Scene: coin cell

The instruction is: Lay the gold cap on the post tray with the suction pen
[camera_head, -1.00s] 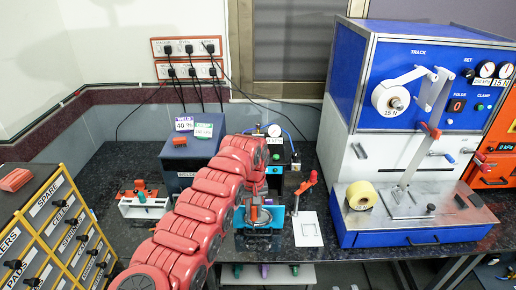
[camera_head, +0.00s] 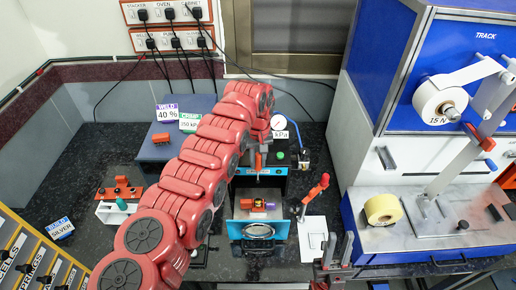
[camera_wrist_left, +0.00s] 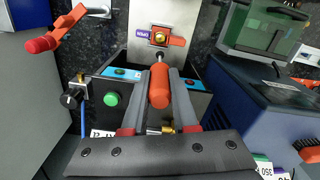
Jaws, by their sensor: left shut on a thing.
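The orange suction pen (camera_wrist_left: 159,85) is between the two grey fingers of my left gripper (camera_wrist_left: 158,100), which is shut on it. In the head view my left gripper (camera_head: 260,150) is over the black box, behind the drawer plate. The orange post tray (camera_head: 246,203) with a purple label lies on the plate; it also shows in the left wrist view (camera_wrist_left: 178,41). A round gold piece (camera_wrist_left: 159,38) is on it; I cannot tell whether it is the cap. Another gold bit (camera_wrist_left: 167,129) shows below the pen. My right gripper (camera_head: 335,248) is open at the bottom edge.
A blue machine (camera_head: 380,235) with a yellow roll (camera_head: 383,208) stands further right. A small orange-topped stand (camera_head: 121,190) is at left.

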